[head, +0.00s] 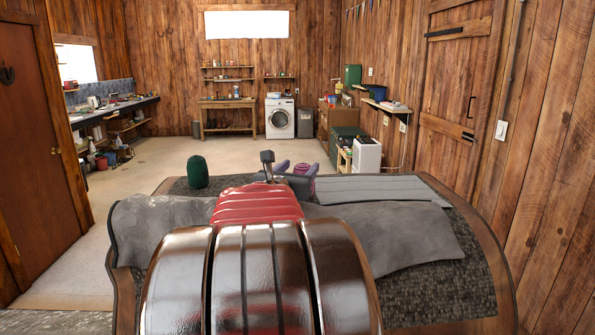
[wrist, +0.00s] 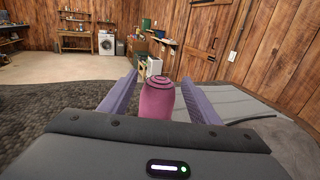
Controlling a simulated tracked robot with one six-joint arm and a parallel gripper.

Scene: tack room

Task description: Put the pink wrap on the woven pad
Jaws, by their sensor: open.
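The pink wrap (wrist: 157,99) is a rounded upright roll with dark rings on its top. It stands between the two purple fingers of my gripper (wrist: 159,76), which is open, with a gap visible at the fingertips. In the head view the pink wrap (head: 312,170) shows only partly behind my gripper (head: 292,166). A flat light grey ribbed pad (head: 385,189) lies to the right of it; it also shows in the wrist view (wrist: 232,103). I cannot tell whether this is the woven pad or whether that is the dark textured surface (head: 455,285).
A dark green wrap (head: 197,172) stands to the left at the back of the table. A rumpled grey cloth (head: 395,237) lies across the near part. The table has a raised wooden rim (head: 500,270). A white cabinet (head: 367,155) stands beyond the table.

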